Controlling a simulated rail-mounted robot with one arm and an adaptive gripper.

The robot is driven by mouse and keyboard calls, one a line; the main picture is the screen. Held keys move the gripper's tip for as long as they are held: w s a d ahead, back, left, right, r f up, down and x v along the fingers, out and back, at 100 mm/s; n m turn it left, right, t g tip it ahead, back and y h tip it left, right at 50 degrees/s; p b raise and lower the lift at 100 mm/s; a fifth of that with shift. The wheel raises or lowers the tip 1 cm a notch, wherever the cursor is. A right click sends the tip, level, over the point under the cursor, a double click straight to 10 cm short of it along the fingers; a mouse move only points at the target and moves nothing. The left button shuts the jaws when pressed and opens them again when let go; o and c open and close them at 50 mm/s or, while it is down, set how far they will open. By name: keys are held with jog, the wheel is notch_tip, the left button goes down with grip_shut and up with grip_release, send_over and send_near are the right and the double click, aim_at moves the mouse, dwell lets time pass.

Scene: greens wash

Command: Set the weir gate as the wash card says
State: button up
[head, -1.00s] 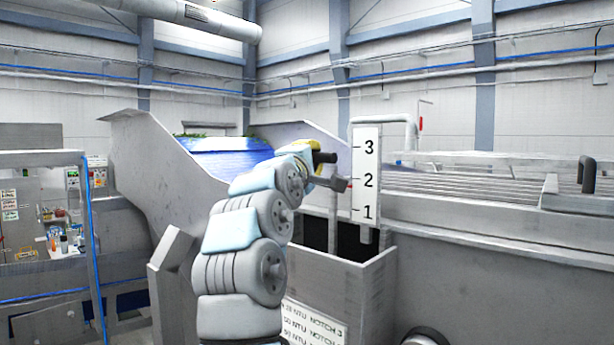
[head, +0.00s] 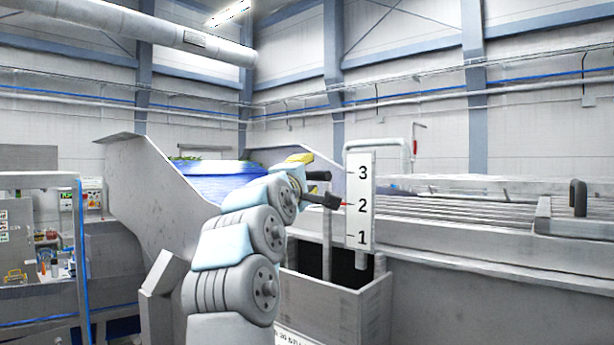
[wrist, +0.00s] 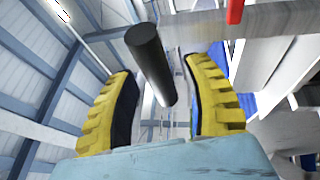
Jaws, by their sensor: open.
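The white scale plate (head: 360,222) reads 3, 2, 1 from top to bottom. A small red pointer tip (head: 346,204) shows at its left edge, level with the 2. My gripper (head: 313,181) is just left of the plate. In the wrist view my gripper (wrist: 163,72) is open, with its yellow fingers on either side of a black cylindrical bar (wrist: 150,62). Gaps show on both sides of the bar. The lower part of the gate is hidden in the grey box (head: 330,305). Only the top edge of the wash card (head: 292,338) shows, too little to read.
A tall grey sloped panel (head: 150,200) stands left of my arm. The long grey wash tank (head: 480,270) fills the right. A bent grey pipe (head: 385,145) rises behind the plate, with a red handle (head: 414,145) nearby.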

jog(key=v, duration=1.2)
dwell(0.3)
